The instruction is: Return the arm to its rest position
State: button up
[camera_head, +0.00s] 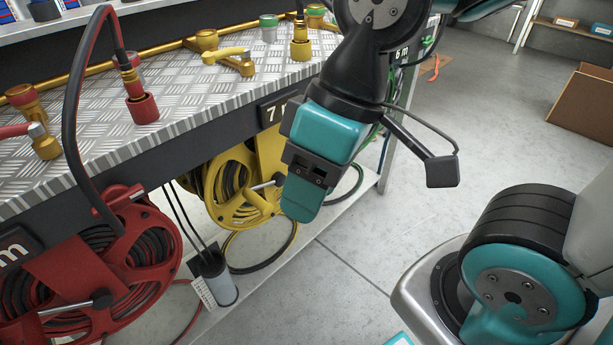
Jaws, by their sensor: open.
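My gripper (308,172) hangs from my arm in the middle of the picture, pointing down. It is teal and black, open, and I see nothing held in it. It is in front of the edge of the metal bench (190,95), over the yellow hose reel (228,190) on the shelf below. Its tip hides part of that reel. I cannot tell the distance between them.
A red hose reel (120,265) stands at lower left, its hose rising to a red coupling (142,108) on the bench. Brass valves and a yellow-handled tap (235,62) line the bench. A grey canister (215,280) stands between the reels. The floor (480,130) at right is mostly clear.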

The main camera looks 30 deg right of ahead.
notch_tip(320, 180, up, 18)
jog(key=p, duration=1.8)
jog(key=shift+r, duration=0.25)
